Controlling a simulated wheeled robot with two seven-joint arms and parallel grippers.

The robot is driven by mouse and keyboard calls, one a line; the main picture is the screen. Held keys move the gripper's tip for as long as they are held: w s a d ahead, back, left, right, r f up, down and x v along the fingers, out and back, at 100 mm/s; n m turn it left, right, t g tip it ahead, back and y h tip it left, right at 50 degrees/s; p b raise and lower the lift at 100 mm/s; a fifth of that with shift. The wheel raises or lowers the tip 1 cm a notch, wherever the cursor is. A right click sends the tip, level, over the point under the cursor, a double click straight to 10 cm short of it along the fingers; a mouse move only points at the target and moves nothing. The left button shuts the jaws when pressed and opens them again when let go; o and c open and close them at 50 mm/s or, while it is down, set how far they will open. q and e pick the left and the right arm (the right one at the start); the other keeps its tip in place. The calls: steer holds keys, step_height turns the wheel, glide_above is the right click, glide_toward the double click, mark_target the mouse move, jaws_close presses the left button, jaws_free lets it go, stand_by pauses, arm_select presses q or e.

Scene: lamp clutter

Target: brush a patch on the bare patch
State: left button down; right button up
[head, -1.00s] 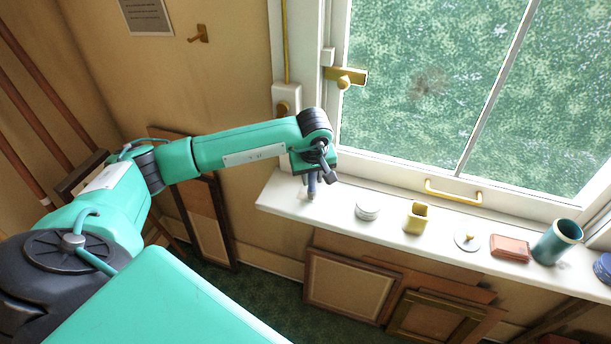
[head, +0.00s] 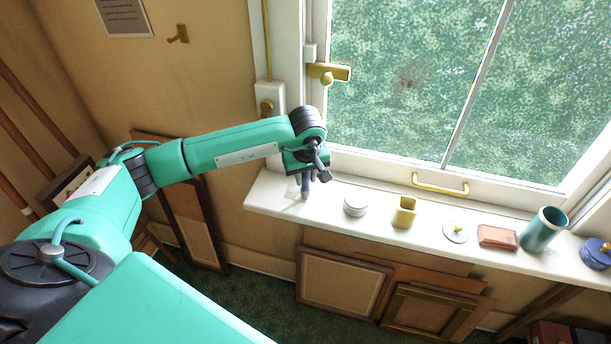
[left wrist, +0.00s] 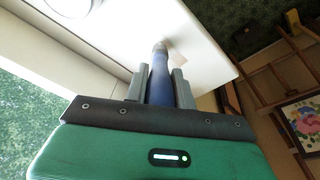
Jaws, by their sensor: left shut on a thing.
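My left gripper (head: 308,174) is over the left end of the white windowsill (head: 375,224), pointing down. It is shut on a slim dark blue brush (head: 305,186), which also shows between the grey fingers in the left wrist view (left wrist: 159,82). The brush's pale tip is low, at or just above the sill; I cannot tell whether it touches. A faint beige area (left wrist: 181,48) shows on the sill beside the tip in the left wrist view, perhaps the bare patch. My right gripper is out of view.
Frames (head: 340,283) lean below. The window (head: 412,120) rises behind.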

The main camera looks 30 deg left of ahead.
arm_select(q)
steer(key=a, duration=0.2)
steer(key=a+b, duration=0.1)
steer(key=a, duration=0.1)
steer(key=shift+s+f, duration=0.1)
steer(key=shift+s, duration=0.3)
steer(key=shift+b, duration=0.3)
steer(key=shift+s+a, duration=0.1)
steer(key=shift+a, duration=0.35)
steer(key=c, duration=1.9)
jaws_free()
steer(key=shift+r, duration=0.2)
jaws_close()
steer(key=shift+w+d+f+b, duration=0.1)
steer(key=shift+w+d+b, duration=0.1)
steer(key=shift+d, duration=0.4)
steer(key=shift+w+d+f+b, duration=0.1)
steer(key=shift+d+b, duration=0.1)
steer(key=shift+d, duration=0.4)
steer(key=shift+w+d+b, duration=0.1)
steer(key=shift+d+b, duration=0.1)
steer(key=shift+d, duration=0.4)
steer(key=shift+d+f+b, duration=0.1)
steer(key=shift+f+b, duration=0.15)
steer(key=shift+b, duration=0.05)
